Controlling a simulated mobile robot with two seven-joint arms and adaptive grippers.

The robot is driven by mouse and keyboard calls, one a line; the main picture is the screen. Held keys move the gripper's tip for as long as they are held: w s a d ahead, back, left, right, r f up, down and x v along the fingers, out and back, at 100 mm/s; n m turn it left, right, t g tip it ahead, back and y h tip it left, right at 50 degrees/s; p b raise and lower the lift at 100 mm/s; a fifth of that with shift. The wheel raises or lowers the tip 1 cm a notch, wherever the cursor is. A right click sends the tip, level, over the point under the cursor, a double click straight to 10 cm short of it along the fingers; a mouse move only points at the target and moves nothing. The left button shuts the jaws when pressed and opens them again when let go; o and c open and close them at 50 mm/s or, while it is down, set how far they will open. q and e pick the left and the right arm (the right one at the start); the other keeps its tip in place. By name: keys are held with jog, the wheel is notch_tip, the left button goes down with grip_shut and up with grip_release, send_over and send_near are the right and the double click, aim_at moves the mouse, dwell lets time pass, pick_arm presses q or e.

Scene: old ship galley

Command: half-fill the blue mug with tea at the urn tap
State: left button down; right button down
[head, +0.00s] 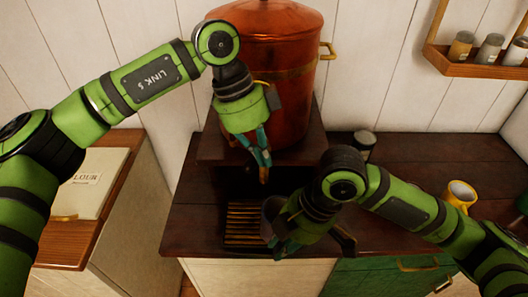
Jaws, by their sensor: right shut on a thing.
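The copper urn (290,95) stands on a raised dark wooden stand at the back centre. My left gripper (262,160) points down in front of the urn's lower front. It covers most of the tap area, and I cannot tell whether its fingers are open or shut. My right gripper (283,243) is low in front of the stand, shut on a mug (270,214). The mug shows only in part, dark and shaded, so its blue colour is not clear. It is beside the slatted drip grate, below and near the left gripper. Its inside and any tea are hidden.
A slatted drip grate (245,223) lies left of the mug. A yellow mug (460,194) and a dark lidded jar (364,144) stand on the right counter. A shelf (470,68) with several jars hangs upper right.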

pick_arm(q)
jog(key=shift+w+a, duration=0.1)
jog(key=shift+a, duration=0.5)
dwell(0.3)
jog(key=shift+w+a, duration=0.15)
jog(key=shift+a, duration=0.35)
jog(key=shift+w+a, duration=1.8)
jog(key=shift+a, duration=0.05)
jog(key=shift+w, duration=0.1)
